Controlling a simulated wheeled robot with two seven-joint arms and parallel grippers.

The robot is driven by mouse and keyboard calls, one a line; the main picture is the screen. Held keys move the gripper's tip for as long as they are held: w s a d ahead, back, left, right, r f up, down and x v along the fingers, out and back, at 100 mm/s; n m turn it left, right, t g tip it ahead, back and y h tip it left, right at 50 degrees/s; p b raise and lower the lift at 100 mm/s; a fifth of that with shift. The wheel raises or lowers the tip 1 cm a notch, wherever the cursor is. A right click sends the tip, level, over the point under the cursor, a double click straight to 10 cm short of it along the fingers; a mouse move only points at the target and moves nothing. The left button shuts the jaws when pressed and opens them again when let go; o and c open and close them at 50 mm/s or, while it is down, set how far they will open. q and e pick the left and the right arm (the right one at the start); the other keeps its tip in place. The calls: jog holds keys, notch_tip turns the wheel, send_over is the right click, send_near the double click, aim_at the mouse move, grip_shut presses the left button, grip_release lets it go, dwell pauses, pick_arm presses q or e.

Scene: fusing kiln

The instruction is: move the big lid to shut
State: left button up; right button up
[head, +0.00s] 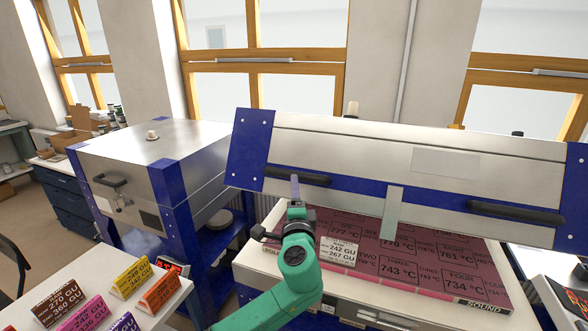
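The big lid (350,152) is a wide silver panel with blue corners and a blue lower band. It stands raised and tilted above the large kiln (262,262) at the right. Two black bar handles are on its front, a left handle (318,180) and a right handle (515,214). A green arm, my left, comes up from the bottom, left of the middle. My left gripper (295,187) is at the left handle, with a pale finger crossing in front of it. Whether its fingers are closed on the bar is hidden. My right gripper is not in view.
Pink panels (425,262) printed with temperatures fill the kiln top below the lid. A smaller kiln (150,165) with a shut lid stands at the left. A white table (165,310) with coloured cards is at the lower left. Another white surface is at the right edge.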

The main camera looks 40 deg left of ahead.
pick_arm(q)
jog(key=p+x, duration=0.2)
jog(key=x, duration=0.5)
jog(key=shift+w+a+r, duration=0.1)
jog(key=shift+w+a, duration=0.1)
jog(key=shift+w, duration=0.05)
jog(key=shift+w+a, duration=0.25)
jog(key=shift+c, duration=0.4)
grip_shut()
jog(key=shift+f, duration=0.25)
